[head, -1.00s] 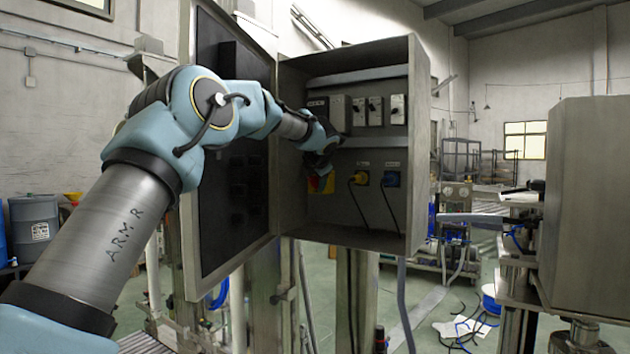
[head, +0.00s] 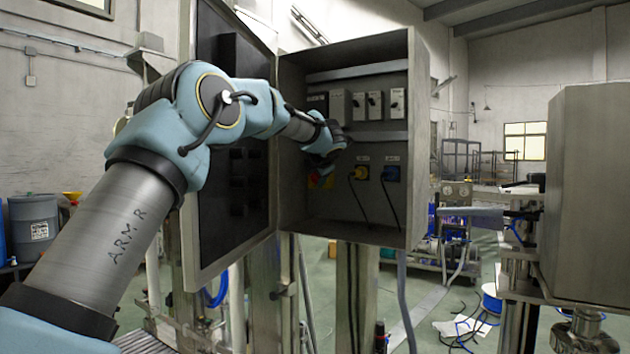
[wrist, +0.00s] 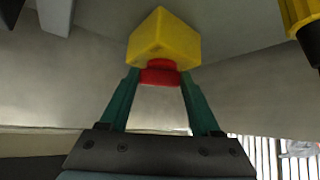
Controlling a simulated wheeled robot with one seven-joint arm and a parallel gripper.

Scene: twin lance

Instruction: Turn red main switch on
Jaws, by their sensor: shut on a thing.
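The red main switch (wrist: 160,74) is a red knob on a yellow block (wrist: 162,36). In the wrist view it sits between the two green fingers of my gripper (wrist: 160,80), which is shut on it. In the head view the yellow and red switch (head: 314,182) is low on the left inside the open grey cabinet, partly hidden by my wrist. My gripper (head: 322,168) reaches down to it there; its fingertips are hard to make out. The knob's on or off position cannot be read.
The cabinet (head: 345,55) has its door (head: 232,140) open to the left, beside my arm. Several grey breakers (head: 375,105) are above the switch. A yellow plug (head: 361,173) and a blue plug (head: 391,173) with hanging cables are to its right.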

